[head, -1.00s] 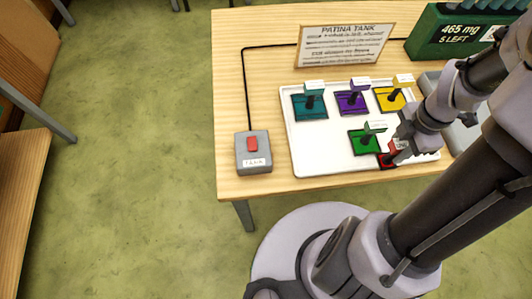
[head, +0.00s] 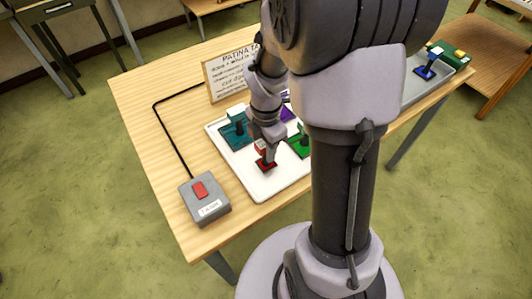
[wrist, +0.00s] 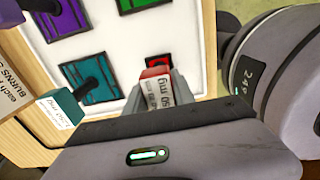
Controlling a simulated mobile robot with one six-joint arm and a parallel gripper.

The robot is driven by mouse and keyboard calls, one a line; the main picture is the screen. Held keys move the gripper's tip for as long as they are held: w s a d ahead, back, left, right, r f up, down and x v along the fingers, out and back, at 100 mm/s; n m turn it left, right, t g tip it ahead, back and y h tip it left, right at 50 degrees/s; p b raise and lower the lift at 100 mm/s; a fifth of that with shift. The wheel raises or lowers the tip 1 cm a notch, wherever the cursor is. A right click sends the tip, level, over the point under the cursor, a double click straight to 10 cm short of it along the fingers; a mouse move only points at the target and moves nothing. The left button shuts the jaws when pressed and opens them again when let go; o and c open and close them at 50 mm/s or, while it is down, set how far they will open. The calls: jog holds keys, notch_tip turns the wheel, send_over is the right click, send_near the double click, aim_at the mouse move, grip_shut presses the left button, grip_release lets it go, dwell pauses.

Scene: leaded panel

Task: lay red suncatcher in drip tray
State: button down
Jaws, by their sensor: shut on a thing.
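The red suncatcher (head: 266,166) is a small dark-edged red square with an upright stem and a tag. It is at the front left of the white tray (head: 262,190), left of the green suncatcher (head: 300,147) and in front of the teal one (head: 235,133). My gripper (head: 268,150) is shut on its red-topped tag (wrist: 154,90), which reads "mg" in the wrist view. The red square (wrist: 159,63) shows beyond the fingers. I cannot tell whether it touches the tray or hangs just above it.
A grey switch box (head: 205,198) with a red button stands left of the tray, its cable running to the back. A sign (head: 228,75) stands behind. A purple suncatcher (wrist: 62,18) is also on the tray. My arm hides the table's middle; a grey container (head: 415,86) is at right.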

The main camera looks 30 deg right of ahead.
jog(key=shift+f, duration=0.6)
jog(key=shift+r, duration=0.15)
jog(key=c, duration=1.1)
grip_release()
jog(key=shift+o, duration=0.2)
